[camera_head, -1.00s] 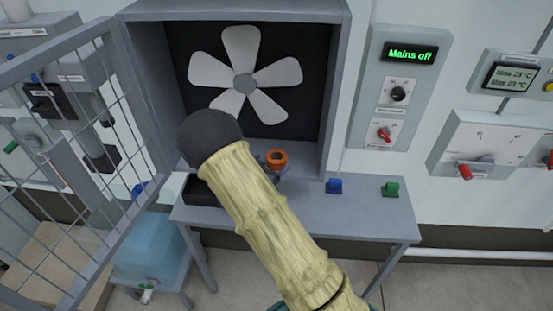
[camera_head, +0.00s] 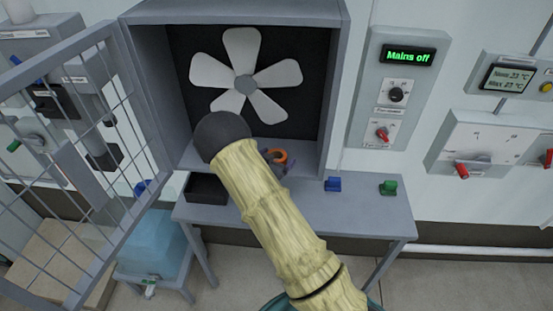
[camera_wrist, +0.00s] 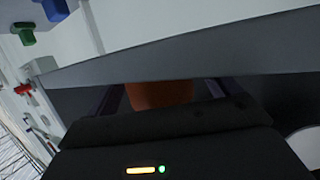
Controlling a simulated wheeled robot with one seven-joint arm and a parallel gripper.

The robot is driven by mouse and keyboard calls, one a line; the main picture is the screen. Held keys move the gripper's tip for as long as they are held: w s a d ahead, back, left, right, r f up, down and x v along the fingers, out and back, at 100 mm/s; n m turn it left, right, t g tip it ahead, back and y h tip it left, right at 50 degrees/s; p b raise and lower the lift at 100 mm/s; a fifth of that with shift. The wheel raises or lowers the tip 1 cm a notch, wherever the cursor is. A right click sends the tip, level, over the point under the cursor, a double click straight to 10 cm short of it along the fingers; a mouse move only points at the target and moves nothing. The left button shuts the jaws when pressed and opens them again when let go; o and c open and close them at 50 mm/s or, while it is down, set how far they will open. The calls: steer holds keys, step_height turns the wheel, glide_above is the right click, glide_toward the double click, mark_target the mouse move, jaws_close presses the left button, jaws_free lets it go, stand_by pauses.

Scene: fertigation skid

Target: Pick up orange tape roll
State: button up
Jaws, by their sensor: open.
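The orange tape roll (camera_head: 271,154) is inside the grey fan housing, near its floor, to the right of my arm in the head view. In the wrist view, the orange tape roll (camera_wrist: 158,96) shows ahead of my gripper's dark body, partly hidden by it. My gripper (camera_wrist: 161,90) is open, with one dark finger on each side of the roll. I cannot tell whether the fingers touch it. In the head view, my arm hides most of the gripper; only small purplish parts show beside the roll.
The fan housing (camera_head: 338,70) encloses the roll, with a white fan (camera_head: 243,85) behind it. An open mesh door (camera_head: 125,60) stands left. A black tray (camera_head: 206,188), blue block (camera_head: 333,184) and green block (camera_head: 388,187) sit on the grey table (camera_head: 360,218).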

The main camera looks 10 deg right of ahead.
steer(key=shift+c, duration=0.2)
steer(key=c, duration=1)
step_height(320, 180, up, 10)
steer(key=shift+r+b, duration=0.1)
steer(key=shift+b, duration=0.95)
